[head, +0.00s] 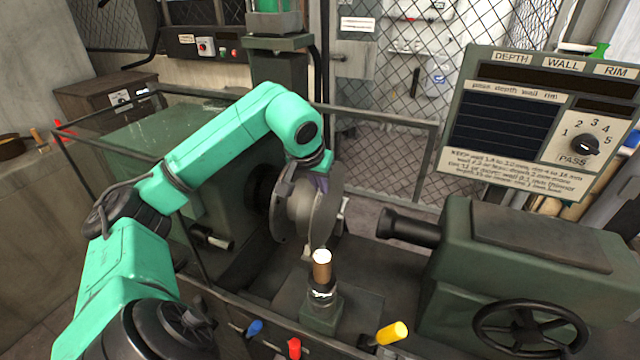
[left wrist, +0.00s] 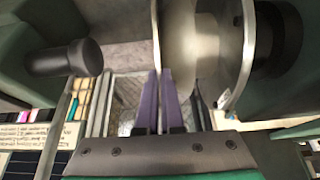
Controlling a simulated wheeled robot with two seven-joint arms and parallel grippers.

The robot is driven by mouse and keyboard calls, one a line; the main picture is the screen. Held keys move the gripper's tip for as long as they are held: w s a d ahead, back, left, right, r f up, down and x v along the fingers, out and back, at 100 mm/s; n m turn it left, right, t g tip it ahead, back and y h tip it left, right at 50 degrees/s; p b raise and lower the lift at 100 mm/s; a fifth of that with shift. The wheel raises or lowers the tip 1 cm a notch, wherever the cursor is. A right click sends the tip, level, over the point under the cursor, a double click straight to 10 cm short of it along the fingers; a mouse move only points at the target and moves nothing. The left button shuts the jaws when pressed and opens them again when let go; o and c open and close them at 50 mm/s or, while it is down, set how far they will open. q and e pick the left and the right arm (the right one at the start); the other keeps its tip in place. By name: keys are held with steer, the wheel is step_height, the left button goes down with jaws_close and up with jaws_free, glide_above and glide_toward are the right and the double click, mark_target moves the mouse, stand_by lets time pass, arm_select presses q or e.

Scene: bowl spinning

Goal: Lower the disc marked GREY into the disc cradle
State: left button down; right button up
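A thin grey metal disc (head: 327,212) stands on edge at the lathe spindle, its face toward the tailstock. No marking can be read on it. In the left wrist view its narrow rim (left wrist: 155,35) runs down between the two purple fingers of my left gripper (left wrist: 158,100). The fingers are close together on the rim, shut on it. In the head view my left gripper (head: 322,178) is at the disc's upper edge. A paler rounded block and a second plate (left wrist: 246,60) lie behind the disc, on the headstock side. I cannot make out a disc cradle. My right gripper is not in view.
The tailstock ram (head: 408,228) points at the disc from the right, with a gap between. A tool post with a brown handle (head: 321,268) stands below the disc. A guard rail (head: 385,130) runs behind, and a gauge panel (head: 510,110) stands at right.

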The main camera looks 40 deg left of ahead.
arm_select(q)
steer(key=shift+f, duration=0.1)
steer(key=c, duration=1)
jaws_free()
steer(key=shift+s+d+r, duration=0.1)
steer(key=shift+s+r, duration=0.1)
steer(key=shift+r, duration=0.25)
steer(key=p+v, duration=0.3)
steer(key=v, duration=1)
steer(key=shift+s+r, duration=0.2)
steer(key=shift+r, duration=0.05)
